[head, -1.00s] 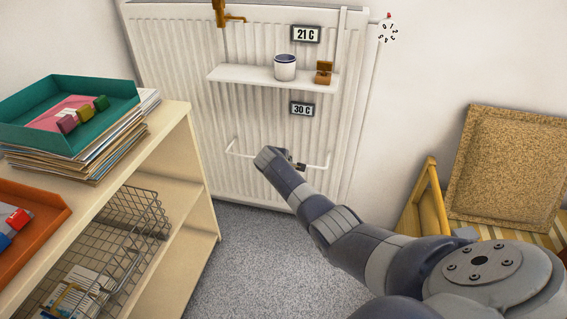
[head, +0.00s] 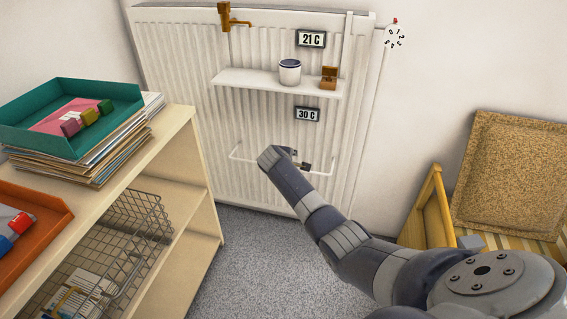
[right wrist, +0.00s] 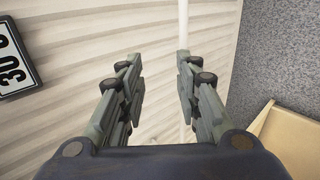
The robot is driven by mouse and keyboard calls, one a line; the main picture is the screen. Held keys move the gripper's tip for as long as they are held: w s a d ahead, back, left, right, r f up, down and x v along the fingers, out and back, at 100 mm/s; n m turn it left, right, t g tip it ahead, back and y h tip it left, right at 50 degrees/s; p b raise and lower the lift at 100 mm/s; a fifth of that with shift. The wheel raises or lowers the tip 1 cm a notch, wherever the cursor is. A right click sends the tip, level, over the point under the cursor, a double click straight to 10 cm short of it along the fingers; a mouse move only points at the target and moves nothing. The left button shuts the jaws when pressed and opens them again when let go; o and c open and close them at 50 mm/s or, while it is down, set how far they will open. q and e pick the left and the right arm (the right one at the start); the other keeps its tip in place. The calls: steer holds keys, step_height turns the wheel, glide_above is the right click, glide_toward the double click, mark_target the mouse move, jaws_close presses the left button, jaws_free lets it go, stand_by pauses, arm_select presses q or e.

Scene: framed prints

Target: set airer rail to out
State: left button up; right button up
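The airer rail (head: 242,158) is a thin white bar bent out from the lower part of the white radiator. Its middle is hidden behind my right wrist in the head view. My right gripper (head: 301,158) is at the rail, its fingers partly hidden by the wrist. In the right wrist view the gripper (right wrist: 160,60) is open, with nothing held between the fingers. The rail (right wrist: 183,22) runs up from the right fingertip there; whether they touch, I cannot tell. My left gripper is not in view.
A white shelf (head: 250,81) on the radiator (head: 185,110) holds a mug (head: 290,71) and a small brown box (head: 328,78). A wooden shelf unit (head: 200,160) stands left. A cork board (head: 510,175) leans at right. The carpet (head: 245,260) between is clear.

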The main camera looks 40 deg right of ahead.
steer(key=v, duration=0.9)
steer(key=shift+s+a, duration=0.25)
steer(key=shift+a, duration=0.15)
steer(key=shift+f, duration=0.15)
